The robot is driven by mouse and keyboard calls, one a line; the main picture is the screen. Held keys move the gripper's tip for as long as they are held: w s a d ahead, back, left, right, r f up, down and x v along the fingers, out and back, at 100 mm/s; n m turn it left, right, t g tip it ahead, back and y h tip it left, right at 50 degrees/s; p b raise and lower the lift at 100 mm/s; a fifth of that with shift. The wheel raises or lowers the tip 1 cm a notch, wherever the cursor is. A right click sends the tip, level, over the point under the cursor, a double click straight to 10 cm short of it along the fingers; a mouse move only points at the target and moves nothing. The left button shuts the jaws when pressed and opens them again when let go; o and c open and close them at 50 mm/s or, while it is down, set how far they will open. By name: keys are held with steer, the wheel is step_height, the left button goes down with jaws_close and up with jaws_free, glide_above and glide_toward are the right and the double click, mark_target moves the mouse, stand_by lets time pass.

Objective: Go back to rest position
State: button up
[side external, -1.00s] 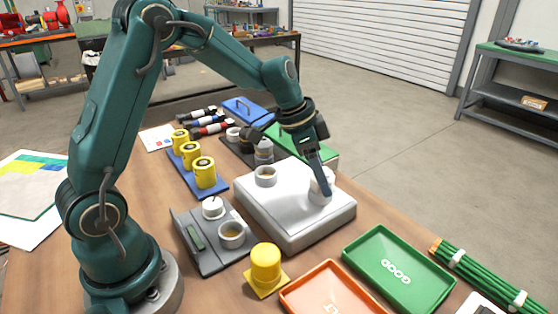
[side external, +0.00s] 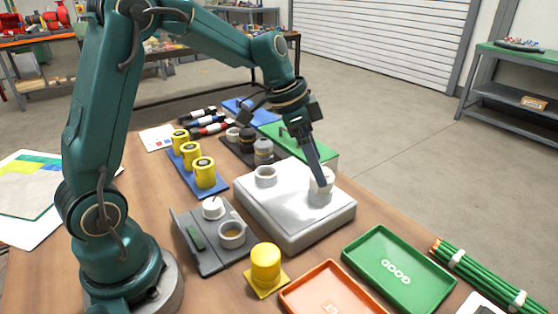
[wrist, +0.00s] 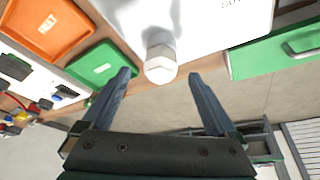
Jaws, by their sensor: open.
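My gripper (side external: 321,184) is tilted over the right part of the white block (side external: 262,215). Its fingers are spread, and the nearer one crosses in front of a white cylindrical piece (side external: 319,197) standing on the block. In the wrist view my gripper (wrist: 160,76) shows two dark fingers well apart. A white piece with a faceted end (wrist: 160,68) lies beyond and between the fingertips, and no finger visibly touches it.
A green tray (side external: 372,274) marked GOOD and an orange tray (side external: 300,297) lie at the front. Yellow cylinders (side external: 204,173) stand on a blue strip. A grey fixture (side external: 200,261), a yellow piece (side external: 265,264) and green rods (side external: 470,268) are nearby.

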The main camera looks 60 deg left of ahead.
steer(key=shift+s+r, duration=0.1)
steer(key=shift+r, duration=0.35)
steer(key=s+d+r+t, duration=0.2)
steer(key=s+d+r, duration=0.2)
steer(key=s+r, duration=0.4)
steer(key=s+a+f+n+y, duration=0.1)
steer(key=s+f+n, duration=0.1)
steer(key=s, duration=0.3)
steer(key=s+f+n+y, duration=0.1)
steer(key=s+f+n, duration=0.2)
steer(key=s, duration=0.3)
steer(key=shift+s+a+n+y, duration=0.2)
steer(key=shift+a+n+y, duration=0.15)
steer(key=shift+n, duration=0.55)
